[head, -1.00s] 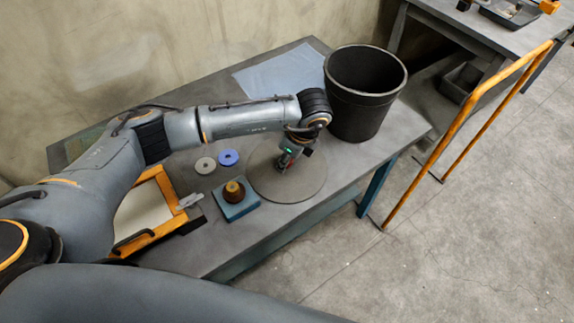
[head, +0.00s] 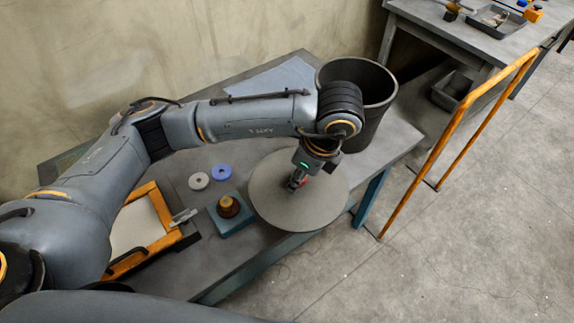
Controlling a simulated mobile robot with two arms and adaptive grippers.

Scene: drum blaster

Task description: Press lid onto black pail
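The black pail (head: 373,120) stands upright and open on the grey table, partly hidden behind my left arm's wrist. The lid (head: 318,209) is a round, flat grey disc in front of the pail, to its lower left. It looks raised above the table, roughly level, with its near edge over the table's front edge. My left gripper (head: 297,183) points down at the lid's middle and appears shut on its handle; the handle itself is mostly hidden by the fingers. The lid is apart from the pail's rim. My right gripper is not in view.
A brown knob on a blue block (head: 240,228), a white ring (head: 199,181), a blue ring (head: 222,172) and an orange-framed tray (head: 128,228) lie left of the lid. A pale blue sheet (head: 272,78) lies behind. An orange rail (head: 455,135) stands to the right.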

